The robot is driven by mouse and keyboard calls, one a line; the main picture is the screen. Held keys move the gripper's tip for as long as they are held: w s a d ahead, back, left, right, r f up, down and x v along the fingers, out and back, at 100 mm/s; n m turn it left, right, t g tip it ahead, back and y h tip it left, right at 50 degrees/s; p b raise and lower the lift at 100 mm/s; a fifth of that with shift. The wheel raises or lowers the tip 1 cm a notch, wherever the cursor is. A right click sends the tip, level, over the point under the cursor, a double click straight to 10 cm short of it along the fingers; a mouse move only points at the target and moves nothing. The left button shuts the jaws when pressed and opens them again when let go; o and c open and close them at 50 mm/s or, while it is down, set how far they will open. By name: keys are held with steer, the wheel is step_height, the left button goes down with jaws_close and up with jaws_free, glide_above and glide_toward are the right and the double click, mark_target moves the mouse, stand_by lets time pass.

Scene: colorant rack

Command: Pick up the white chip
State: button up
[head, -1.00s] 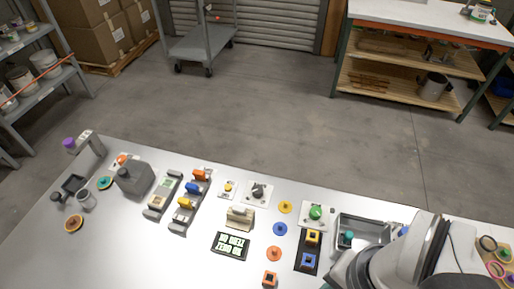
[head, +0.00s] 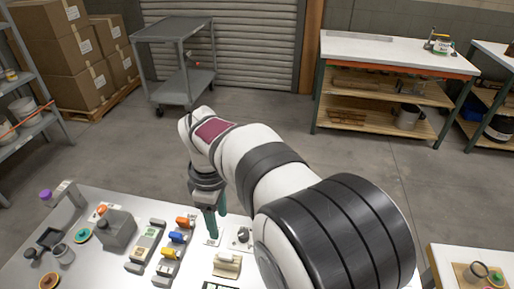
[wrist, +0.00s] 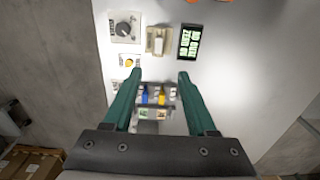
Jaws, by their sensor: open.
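I cannot single out the white chip with certainty. Pale pieces show in the grey rack (head: 145,246) at the left of the table. The rack beside it holds an orange piece (head: 183,222), a blue piece (head: 177,237) and a yellow piece (head: 169,253). My gripper (head: 214,232) points down, with its teal fingers right of these racks. In the wrist view my gripper (wrist: 158,76) is open, with nothing between its fingertips. The racks show beyond and between the fingers, with the blue piece (wrist: 145,97) and yellow piece (wrist: 161,98) visible.
A grey jug-like container (head: 116,231) stands left of the racks. A cream block device (head: 227,264) and a dial plate (wrist: 123,27) lie near the gripper. A black display panel (wrist: 190,41) lies farther off. My arm hides the table's right part in the head view.

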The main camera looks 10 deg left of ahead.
mark_target(225, 255)
step_height(225, 255, down, 16)
steer(key=shift+w+r, duration=0.15)
steer(key=shift+r, duration=0.05)
steer(key=shift+c, duration=0.3)
jaws_close()
